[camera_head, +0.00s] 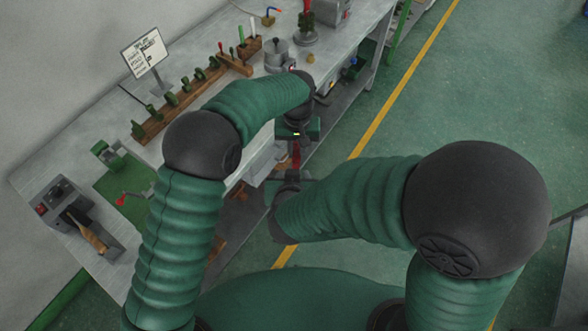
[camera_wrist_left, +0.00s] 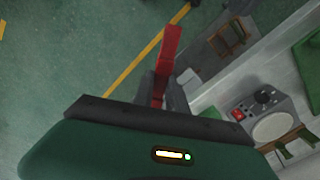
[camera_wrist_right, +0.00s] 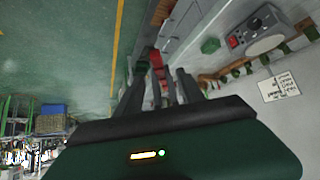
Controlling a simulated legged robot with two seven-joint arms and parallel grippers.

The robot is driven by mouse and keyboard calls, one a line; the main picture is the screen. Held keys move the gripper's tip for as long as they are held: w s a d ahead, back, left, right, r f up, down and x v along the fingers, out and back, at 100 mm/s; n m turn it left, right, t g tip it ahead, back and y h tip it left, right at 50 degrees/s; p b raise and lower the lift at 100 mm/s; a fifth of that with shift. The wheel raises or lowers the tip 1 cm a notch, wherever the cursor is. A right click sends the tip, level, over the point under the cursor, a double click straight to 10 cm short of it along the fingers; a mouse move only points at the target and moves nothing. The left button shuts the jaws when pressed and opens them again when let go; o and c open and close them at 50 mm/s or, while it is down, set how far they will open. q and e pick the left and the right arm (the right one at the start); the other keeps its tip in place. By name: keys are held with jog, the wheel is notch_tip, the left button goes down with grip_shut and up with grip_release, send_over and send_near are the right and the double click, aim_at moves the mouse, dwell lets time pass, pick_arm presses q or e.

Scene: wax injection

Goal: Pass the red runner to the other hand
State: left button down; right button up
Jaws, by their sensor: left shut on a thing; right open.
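The red runner (camera_head: 297,154) hangs below my left gripper (camera_head: 297,142), over the front edge of the bench. In the left wrist view the runner (camera_wrist_left: 170,52) is a red bar rising from between the left fingers (camera_wrist_left: 163,90), which are shut on it. My right gripper (camera_head: 289,176) is close beneath the runner in the head view, partly hidden by its own wrist. In the right wrist view its fingers (camera_wrist_right: 160,90) are apart, and the runner (camera_wrist_right: 156,62) shows between or just beyond them. I cannot tell whether they touch it.
The bench (camera_head: 85,137) carries a wooden rack (camera_head: 180,100) with green pieces, a sign (camera_head: 145,53), a metal pot (camera_head: 277,55) and a grey control box (camera_head: 62,205). Grey bins (camera_head: 265,165) sit under the bench. Open green floor (camera_head: 480,100) lies to the right.

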aim_at(295, 166)
pick_arm(q)
jog(key=shift+w+d+f, duration=0.1)
jog(key=shift+w, duration=0.05)
pick_arm(e)
jog(key=x, duration=0.8)
jog(key=shift+w+d+f, duration=0.15)
jog(key=shift+w+f, duration=0.35)
grip_shut()
pick_arm(q)
jog(key=c, duration=1.3)
grip_release()
jog(key=shift+o, duration=0.2)
